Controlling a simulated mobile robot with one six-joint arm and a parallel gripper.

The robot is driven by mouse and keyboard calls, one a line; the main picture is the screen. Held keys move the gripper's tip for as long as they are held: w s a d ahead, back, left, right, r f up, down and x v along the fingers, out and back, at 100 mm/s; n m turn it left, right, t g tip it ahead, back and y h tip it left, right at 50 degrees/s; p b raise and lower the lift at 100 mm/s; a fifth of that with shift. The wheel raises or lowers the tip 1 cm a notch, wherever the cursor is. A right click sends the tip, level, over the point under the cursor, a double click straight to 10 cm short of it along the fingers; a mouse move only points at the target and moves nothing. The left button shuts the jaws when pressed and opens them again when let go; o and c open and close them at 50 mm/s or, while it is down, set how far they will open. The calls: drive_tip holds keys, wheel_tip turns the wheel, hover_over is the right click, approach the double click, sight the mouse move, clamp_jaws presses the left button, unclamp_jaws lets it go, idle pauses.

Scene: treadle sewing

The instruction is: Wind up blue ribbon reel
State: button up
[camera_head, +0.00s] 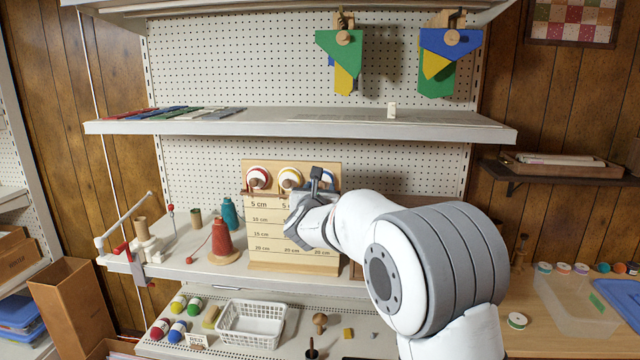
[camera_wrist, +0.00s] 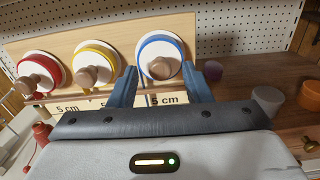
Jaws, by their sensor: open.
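The blue ribbon reel (camera_wrist: 152,46) is a white disc with a blue rim and a wooden knob (camera_wrist: 160,68), mounted on the right of a wooden board (camera_wrist: 110,39). My gripper (camera_wrist: 159,76) is open, with its blue-grey fingers on either side of the knob in the wrist view. Whether they touch it I cannot tell. A narrow strip shows below the reel, mostly hidden by my gripper. In the head view my gripper (camera_head: 316,192) is in front of the board's right part and partly covers the blue reel.
A yellow reel (camera_wrist: 82,51) and a red reel (camera_wrist: 27,63) sit to the left on the same board. A red thread cone (camera_head: 221,240) stands left of the board. A shelf (camera_head: 300,124) runs above. A white basket (camera_head: 250,325) is below.

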drive_tip(key=shift+w, duration=0.6)
drive_tip(key=c, duration=0.9)
drive_tip(key=shift+c, duration=0.2)
drive_tip(key=shift+f+n+b, duration=0.15)
drive_tip(key=shift+n+b, duration=0.25)
